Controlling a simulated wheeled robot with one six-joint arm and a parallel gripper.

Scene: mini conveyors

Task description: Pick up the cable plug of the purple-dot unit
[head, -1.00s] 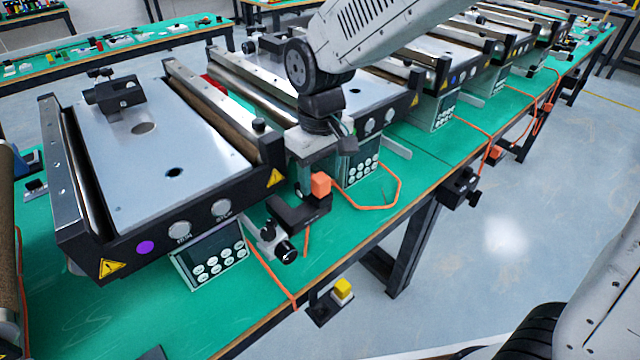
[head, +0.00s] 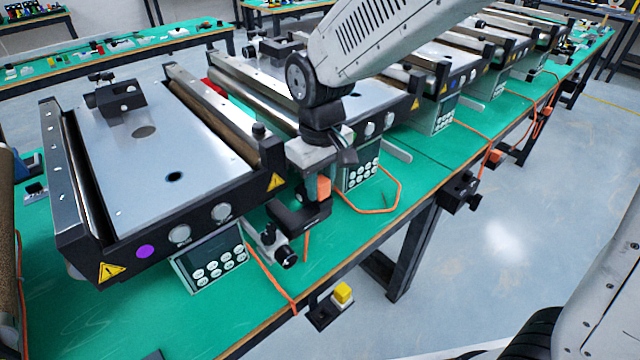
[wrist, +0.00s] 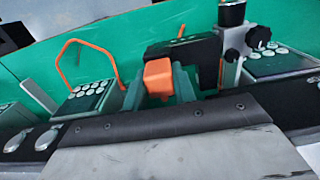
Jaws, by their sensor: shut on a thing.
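The purple-dot unit is the nearest conveyor, with a purple dot (head: 145,251) on its black front face. An orange plug (head: 323,187) is upright by a black holder (head: 300,215) at the unit's right front corner. My gripper (head: 309,184) is down over the plug and shut on it. The wrist view shows the orange plug (wrist: 158,77) between the two fingers of my gripper (wrist: 160,88). The fingers hide part of the plug in the head view. I cannot tell whether the plug is still seated in the holder.
An orange cable (head: 268,278) runs from beside the unit's keypad (head: 215,262) over the table edge. A black knob clamp (head: 275,247) stands close to the holder. A second keypad (head: 360,172) and a looped orange cable (head: 398,190) lie just right of my gripper.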

